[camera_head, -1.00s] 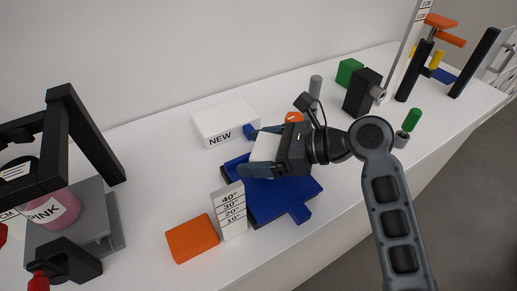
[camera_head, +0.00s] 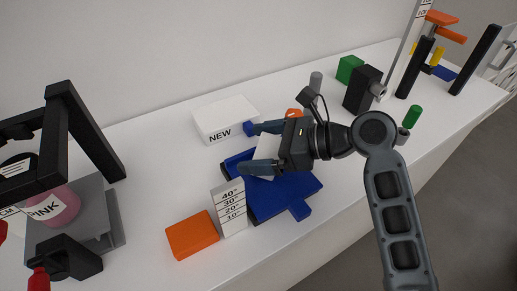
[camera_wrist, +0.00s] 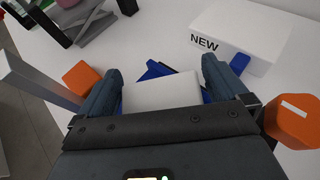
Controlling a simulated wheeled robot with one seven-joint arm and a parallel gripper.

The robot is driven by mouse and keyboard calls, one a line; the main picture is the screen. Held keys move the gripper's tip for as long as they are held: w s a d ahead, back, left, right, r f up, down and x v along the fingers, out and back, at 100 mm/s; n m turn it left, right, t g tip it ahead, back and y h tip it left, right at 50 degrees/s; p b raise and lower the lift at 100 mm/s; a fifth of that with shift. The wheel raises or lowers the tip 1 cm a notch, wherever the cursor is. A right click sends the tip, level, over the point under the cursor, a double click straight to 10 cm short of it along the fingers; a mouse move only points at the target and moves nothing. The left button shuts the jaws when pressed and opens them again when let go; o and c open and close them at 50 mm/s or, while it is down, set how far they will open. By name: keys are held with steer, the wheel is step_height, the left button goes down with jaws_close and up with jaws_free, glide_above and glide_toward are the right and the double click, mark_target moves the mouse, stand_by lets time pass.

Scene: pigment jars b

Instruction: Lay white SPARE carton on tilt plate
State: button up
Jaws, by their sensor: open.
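The white carton (camera_wrist: 162,92) lies on the blue tilt plate (camera_head: 283,203). In the wrist view it shows between my two fingers, with a gap on each side. In the head view the carton (camera_head: 267,158) is partly covered by my gripper (camera_head: 256,149). My gripper is open, its fingers spread to either side of the carton. It also shows in the wrist view (camera_wrist: 162,75). Any label on the carton's face is not visible. The angle card (camera_head: 230,208), marked 10° to 40°, stands at the plate's left edge.
A white box marked NEW (camera_head: 226,119) stands behind the plate. An orange block (camera_head: 192,236) lies left of the angle card. A black frame with a pink jar (camera_head: 55,207) is at the far left. A black block (camera_head: 362,91) and green block (camera_head: 349,69) stand at the back right.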

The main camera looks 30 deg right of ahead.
steer(key=v, duration=1.1)
steer(key=shift+s+d, duration=0.25)
steer(key=shift+d, duration=0.1)
